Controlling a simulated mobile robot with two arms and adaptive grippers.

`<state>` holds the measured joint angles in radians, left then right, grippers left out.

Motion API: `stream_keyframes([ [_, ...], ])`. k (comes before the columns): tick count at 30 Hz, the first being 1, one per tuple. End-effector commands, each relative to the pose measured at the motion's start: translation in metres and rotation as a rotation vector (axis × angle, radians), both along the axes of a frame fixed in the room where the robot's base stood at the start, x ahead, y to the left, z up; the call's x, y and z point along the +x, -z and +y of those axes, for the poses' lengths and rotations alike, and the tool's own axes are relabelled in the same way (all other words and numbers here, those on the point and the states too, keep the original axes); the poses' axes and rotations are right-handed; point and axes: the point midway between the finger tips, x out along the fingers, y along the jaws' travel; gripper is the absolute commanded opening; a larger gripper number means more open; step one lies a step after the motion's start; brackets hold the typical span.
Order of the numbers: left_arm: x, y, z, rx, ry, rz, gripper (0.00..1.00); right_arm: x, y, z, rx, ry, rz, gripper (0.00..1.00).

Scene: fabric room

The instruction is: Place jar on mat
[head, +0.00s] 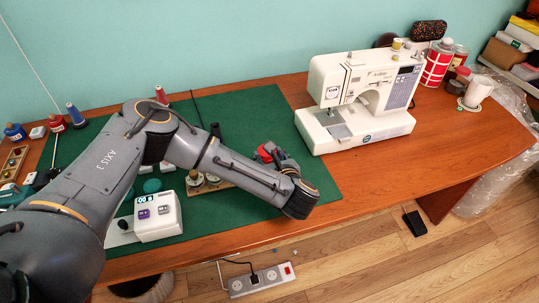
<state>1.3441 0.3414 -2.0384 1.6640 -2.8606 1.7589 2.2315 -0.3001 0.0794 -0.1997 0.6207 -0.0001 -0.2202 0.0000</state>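The mat is a large dark green sheet (255,104) lying flat on the wooden table, partly covered by my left arm. A red-and-white patterned jar (436,66) with a pale pinkish lid stands upright at the back right, behind the sewing machine and off the mat. A smaller jar (460,55) with a reddish lid stands beside it, partly hidden. My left arm reaches across the mat. A dark and red shape (268,152) beyond its wrist may be my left gripper; its fingers cannot be made out. My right gripper is not in view.
A white sewing machine (362,98) stands between the mat and the jars. A white spool (478,91) stands near the jars. A white device (158,216) and thread spools (75,114) are at the left. A power strip (262,281) lies on the floor.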

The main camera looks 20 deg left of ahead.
Motion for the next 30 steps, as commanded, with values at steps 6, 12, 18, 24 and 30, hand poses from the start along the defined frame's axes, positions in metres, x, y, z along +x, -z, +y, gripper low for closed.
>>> stream_keyframes([
  [6,0.000,0.001,0.000,0.000,0.000,-0.002,0.00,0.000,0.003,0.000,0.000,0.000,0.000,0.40],
  [12,0.000,0.002,0.000,0.001,-0.001,-0.001,0.65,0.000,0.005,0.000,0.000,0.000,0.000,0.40],
  [18,0.000,0.002,0.000,0.001,-0.001,-0.001,0.70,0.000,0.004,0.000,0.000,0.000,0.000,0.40],
  [24,0.000,-0.001,0.000,0.001,-0.001,-0.001,0.70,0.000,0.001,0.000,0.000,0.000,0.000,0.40],
  [30,-0.019,-0.007,-0.014,-0.003,0.005,0.001,0.70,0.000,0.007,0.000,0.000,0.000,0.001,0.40],
])
